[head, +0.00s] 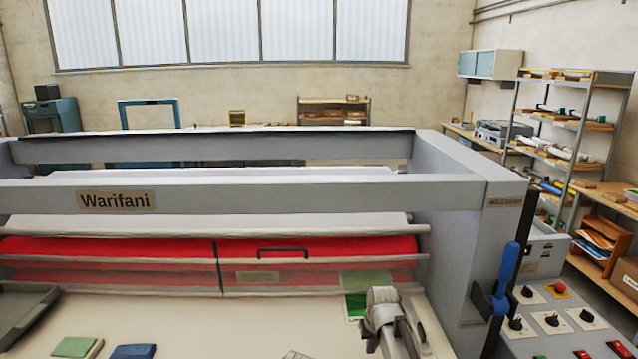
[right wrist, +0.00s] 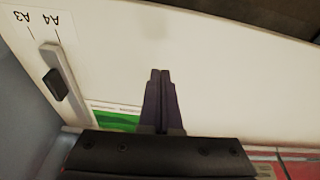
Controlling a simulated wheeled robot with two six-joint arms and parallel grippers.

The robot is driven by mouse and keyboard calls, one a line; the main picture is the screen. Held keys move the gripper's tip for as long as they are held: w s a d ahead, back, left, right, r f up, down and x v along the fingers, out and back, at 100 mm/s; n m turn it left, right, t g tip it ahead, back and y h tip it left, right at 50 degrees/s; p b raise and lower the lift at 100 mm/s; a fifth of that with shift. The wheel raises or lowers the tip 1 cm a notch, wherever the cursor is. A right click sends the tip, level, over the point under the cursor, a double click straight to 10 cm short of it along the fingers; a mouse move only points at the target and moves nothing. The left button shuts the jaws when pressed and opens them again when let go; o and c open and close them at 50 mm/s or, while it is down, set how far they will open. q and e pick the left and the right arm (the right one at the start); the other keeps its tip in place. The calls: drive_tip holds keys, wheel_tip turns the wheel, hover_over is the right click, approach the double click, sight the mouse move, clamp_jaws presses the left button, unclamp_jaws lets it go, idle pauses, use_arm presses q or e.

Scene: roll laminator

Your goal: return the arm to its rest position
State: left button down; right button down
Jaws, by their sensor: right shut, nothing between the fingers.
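My right gripper (head: 382,315) is over the right side of the laminator's cream feed table (head: 230,325), in front of the red rollers' clear guard. In the right wrist view its two dark fingers (right wrist: 161,78) are together with nothing between them. A green-printed sheet (head: 356,304) lies close beside it at the guard; its green part also shows in the right wrist view (right wrist: 115,119), left of the fingers. My left gripper is not in view.
The grey laminator frame (head: 455,220) and a blue-handled lever (head: 506,270) stand right of the gripper. A control panel (head: 560,320) is further right. A green pad (head: 75,347) and a blue pad (head: 132,352) lie at the table's left. A paper guide (right wrist: 64,80) with a black knob shows near the fingers.

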drive_tip(key=s+a+f+n+g+b, duration=0.1)
drive_tip(key=s+a+f+b, duration=0.2)
drive_tip(key=s, duration=0.9)
drive_tip(key=s+a+f+n+g+h+b, duration=0.1)
drive_tip(key=s+a+f+g+b, duration=0.1)
drive_tip(key=s, duration=1)
drive_tip(key=a+f+b, duration=0.1)
drive_tip(key=a+f, duration=0.1)
drive_tip(key=a, duration=0.1)
drive_tip(key=shift+s+a+f+n, duration=0.2)
drive_tip(key=shift+s+n, duration=0.1)
